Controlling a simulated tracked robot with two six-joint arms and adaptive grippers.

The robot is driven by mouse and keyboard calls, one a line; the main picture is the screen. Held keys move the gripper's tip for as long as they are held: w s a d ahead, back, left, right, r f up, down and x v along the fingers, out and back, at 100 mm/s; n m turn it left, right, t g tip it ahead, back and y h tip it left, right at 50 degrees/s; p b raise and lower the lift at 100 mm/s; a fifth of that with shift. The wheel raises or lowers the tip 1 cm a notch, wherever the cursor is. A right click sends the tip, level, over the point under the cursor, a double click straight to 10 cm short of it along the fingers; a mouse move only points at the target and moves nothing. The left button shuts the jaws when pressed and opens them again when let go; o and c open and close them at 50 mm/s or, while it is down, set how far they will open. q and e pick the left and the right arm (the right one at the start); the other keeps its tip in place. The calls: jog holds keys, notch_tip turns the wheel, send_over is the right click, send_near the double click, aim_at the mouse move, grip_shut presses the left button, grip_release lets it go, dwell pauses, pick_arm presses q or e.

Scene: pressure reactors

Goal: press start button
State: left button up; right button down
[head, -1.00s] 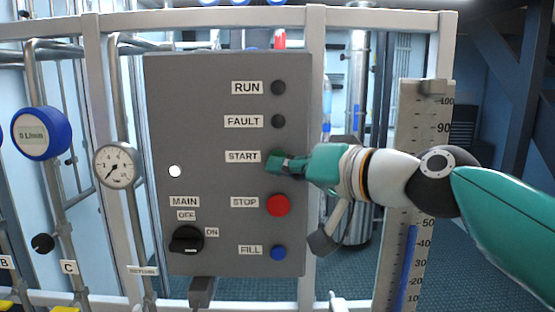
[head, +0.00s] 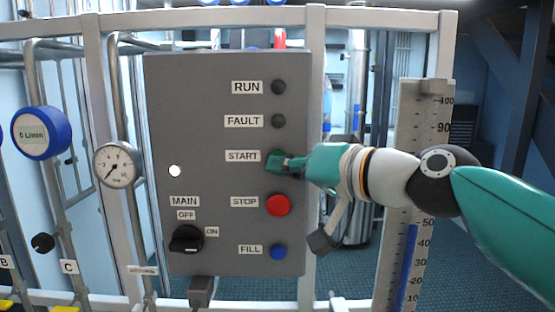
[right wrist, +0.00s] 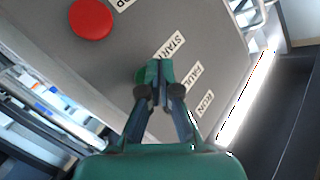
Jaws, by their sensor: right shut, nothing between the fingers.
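The grey control panel (head: 215,120) faces me, with the START label (head: 243,156) on its right half. The green start button (head: 281,152) is mostly hidden behind my right gripper (head: 276,163), with only a little green edge showing. My right gripper is shut and empty, its tips at the button's place beside the START label. In the right wrist view the closed fingers (right wrist: 155,80) reach the panel just below the START label (right wrist: 171,45). I cannot tell whether the tips touch or press the button. My left gripper is not in view.
The red STOP button (head: 278,205) sits just below my right gripper and the blue FILL button (head: 278,252) lower. Dark RUN (head: 278,88) and FAULT (head: 278,121) lamps are above. The MAIN knob (head: 186,239) is at lower left. A level scale (head: 411,180) stands at right.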

jog(key=shift+w, duration=0.2)
jog(key=shift+w, duration=0.25)
jog(key=shift+w, duration=0.4)
dwell(1.0)
dwell(0.3)
jog(key=shift+s, duration=0.85)
jog(key=s, duration=0.5)
jog(key=shift+b, duration=0.4)
